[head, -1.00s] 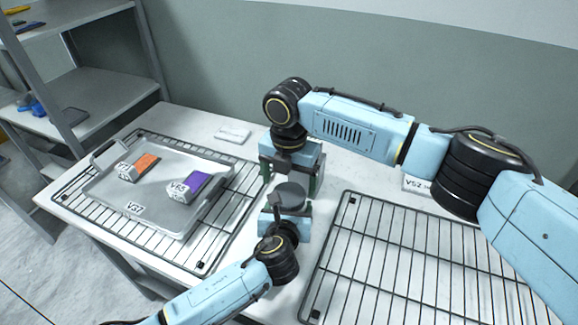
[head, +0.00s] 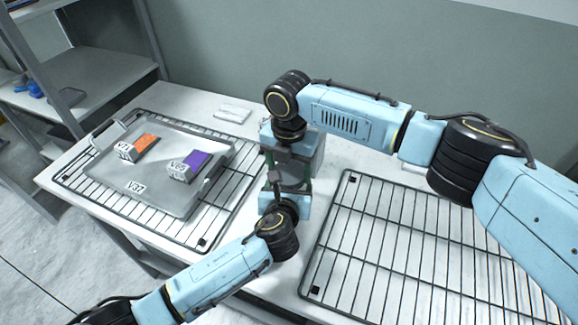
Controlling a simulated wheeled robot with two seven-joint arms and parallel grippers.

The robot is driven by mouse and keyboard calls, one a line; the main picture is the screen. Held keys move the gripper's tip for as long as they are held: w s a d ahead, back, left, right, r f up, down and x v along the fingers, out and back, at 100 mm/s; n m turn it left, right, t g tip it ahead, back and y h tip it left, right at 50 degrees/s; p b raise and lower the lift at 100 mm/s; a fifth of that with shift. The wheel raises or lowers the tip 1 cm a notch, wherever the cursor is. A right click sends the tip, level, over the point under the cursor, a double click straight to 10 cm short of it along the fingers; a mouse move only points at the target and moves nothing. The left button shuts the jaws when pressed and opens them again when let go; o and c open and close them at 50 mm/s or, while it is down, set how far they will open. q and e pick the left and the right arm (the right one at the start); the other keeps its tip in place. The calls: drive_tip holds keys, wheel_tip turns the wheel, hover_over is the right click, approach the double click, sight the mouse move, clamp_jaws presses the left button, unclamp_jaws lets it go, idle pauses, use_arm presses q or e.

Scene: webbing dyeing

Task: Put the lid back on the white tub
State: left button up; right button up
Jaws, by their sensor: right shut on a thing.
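I cannot make out the white tub or its lid for certain; the place between my two grippers is crowded and partly covered. My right gripper (head: 289,183) reaches down near the table's middle, its dark green fingers on both sides of a mostly hidden thing, and is shut on it. My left gripper (head: 283,186) comes in from below, close against the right gripper's fingers; its jaws are too covered to read. A small dark part (head: 275,178) shows between the two grippers.
On the left, a grey tray (head: 178,198) on a wire rack (head: 238,200) carries an orange-and-white block (head: 138,146) and a purple-and-white block (head: 188,165). An empty rack (head: 400,245) lies at right. A white flat piece (head: 232,113) lies behind. Shelves (head: 110,75) stand at left.

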drive_tip(key=m, duration=0.3)
drive_tip(key=o, duration=1.1)
drive_tip(key=shift+r, duration=2.25)
drive_tip(key=shift+c, duration=0.5)
